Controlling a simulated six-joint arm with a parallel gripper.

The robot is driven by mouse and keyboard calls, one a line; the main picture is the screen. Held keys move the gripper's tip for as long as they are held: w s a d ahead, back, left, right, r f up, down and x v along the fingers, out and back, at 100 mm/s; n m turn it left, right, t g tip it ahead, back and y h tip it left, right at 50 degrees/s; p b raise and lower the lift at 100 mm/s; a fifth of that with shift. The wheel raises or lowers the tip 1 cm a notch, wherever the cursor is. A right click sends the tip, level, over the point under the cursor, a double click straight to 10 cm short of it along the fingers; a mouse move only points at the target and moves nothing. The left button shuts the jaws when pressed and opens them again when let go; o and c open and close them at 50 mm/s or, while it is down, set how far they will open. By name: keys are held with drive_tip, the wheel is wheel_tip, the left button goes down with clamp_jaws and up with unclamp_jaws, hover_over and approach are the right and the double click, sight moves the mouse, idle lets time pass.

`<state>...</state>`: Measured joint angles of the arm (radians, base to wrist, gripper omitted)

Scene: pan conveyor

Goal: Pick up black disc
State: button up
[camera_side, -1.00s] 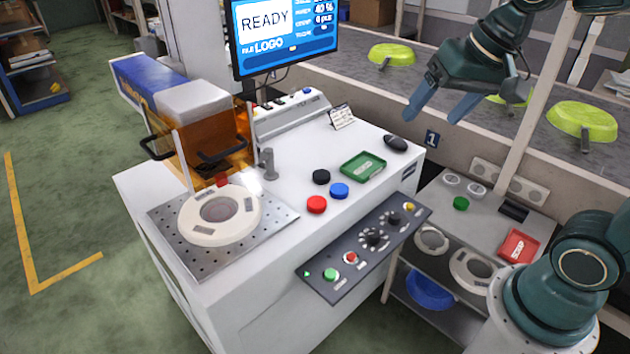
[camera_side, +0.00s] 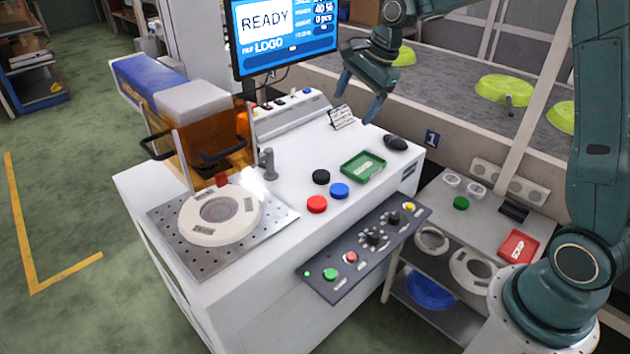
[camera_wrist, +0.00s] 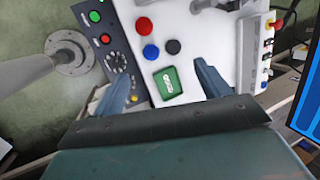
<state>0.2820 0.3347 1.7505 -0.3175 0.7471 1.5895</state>
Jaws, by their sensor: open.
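The black disc (camera_side: 321,177) lies flat on the white machine top, next to a blue disc (camera_side: 339,191) and a red disc (camera_side: 317,204). In the wrist view the black disc (camera_wrist: 173,47) sits beyond my fingers, right of the blue disc (camera_wrist: 151,52). My gripper (camera_side: 356,97) is open and empty, high above the back right part of the machine top, up and to the right of the black disc in the side view. In the wrist view its two blue fingers (camera_wrist: 163,88) are spread apart.
A green tray (camera_side: 363,167) and a black mouse (camera_side: 395,143) lie right of the discs. A small sign (camera_side: 341,117) and a monitor (camera_side: 285,38) stand behind. A metal post (camera_side: 266,163) stands left of the black disc. A control panel (camera_side: 366,249) runs along the front.

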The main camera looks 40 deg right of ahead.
drive_tip(key=w+d+f+m, duration=0.3)
drive_tip(key=w+f+m, duration=0.1)
drive_tip(key=f, duration=0.3)
drive_tip(key=w+d+f+m+y, duration=0.1)
drive_tip(key=w+d+f+m, duration=0.3)
drive_tip(key=f, duration=0.4)
drive_tip(key=shift+w+m, duration=0.3)
drive_tip(key=shift+m, duration=0.2)
drive_tip(key=shift+f+g, duration=0.15)
drive_tip(key=shift+g, duration=0.15)
hover_over(321, 174)
drive_tip(key=s+d, duration=0.2)
drive_tip(key=shift+s+a+f, duration=0.1)
drive_tip(key=shift+a+f, duration=0.05)
drive_tip(key=shift+f, duration=3.7)
drive_tip(key=shift+x, duration=2.6)
drive_tip(key=c, duration=1.1)
